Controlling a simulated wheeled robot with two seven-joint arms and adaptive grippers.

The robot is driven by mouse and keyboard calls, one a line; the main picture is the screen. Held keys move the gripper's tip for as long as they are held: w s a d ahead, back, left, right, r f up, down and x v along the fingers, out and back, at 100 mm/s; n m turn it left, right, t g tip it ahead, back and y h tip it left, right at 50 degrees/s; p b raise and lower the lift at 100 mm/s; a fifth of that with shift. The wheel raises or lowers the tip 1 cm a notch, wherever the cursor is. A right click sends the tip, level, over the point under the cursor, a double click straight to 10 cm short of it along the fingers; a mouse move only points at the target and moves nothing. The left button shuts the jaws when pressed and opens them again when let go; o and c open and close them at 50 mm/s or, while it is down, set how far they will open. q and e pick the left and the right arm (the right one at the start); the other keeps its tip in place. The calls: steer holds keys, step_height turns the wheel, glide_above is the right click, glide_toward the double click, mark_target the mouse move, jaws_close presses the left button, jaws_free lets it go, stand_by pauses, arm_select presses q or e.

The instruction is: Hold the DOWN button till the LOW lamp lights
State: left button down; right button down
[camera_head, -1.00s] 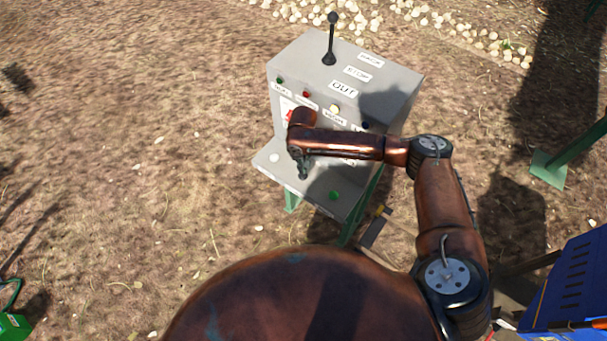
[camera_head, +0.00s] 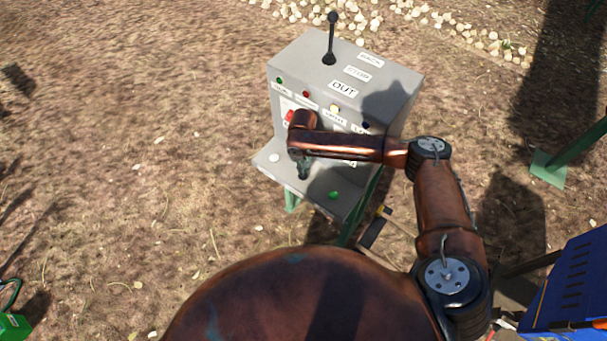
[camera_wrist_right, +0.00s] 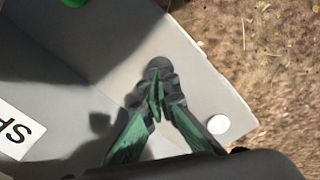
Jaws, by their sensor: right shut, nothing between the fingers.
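The grey control box (camera_head: 300,62) stands on green legs, with a sloping shelf (camera_head: 267,172) at its front. The shelf carries a white button (camera_head: 274,158) on the left and a green button (camera_head: 334,195) on the right. My right gripper (camera_head: 304,174) is shut and empty over the shelf between them. In the right wrist view its tips (camera_wrist_right: 158,72) meet a dark round spot; I cannot tell whether it is a button or fingertip, nor whether they touch. Lamps show green (camera_head: 279,81), red (camera_head: 305,94), cream (camera_head: 335,109) and blue (camera_head: 365,125); their labels are unreadable. My left gripper is out of view.
A black lever (camera_head: 331,40) rises from the box top, near a label reading OUT (camera_head: 343,89). My right forearm hides part of the front panel. A blue object (camera_head: 570,285) stands at right. A hammer-like tool (camera_head: 375,230) is beside the legs.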

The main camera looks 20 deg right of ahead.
steer(key=shift+f, duration=0.85)
steer(key=shift+r, duration=0.1)
stand_by(4.2)
step_height(320, 180, up, 7)
steer(key=p, duration=0.8)
steer(key=shift+r, duration=0.1)
stand_by(0.5)
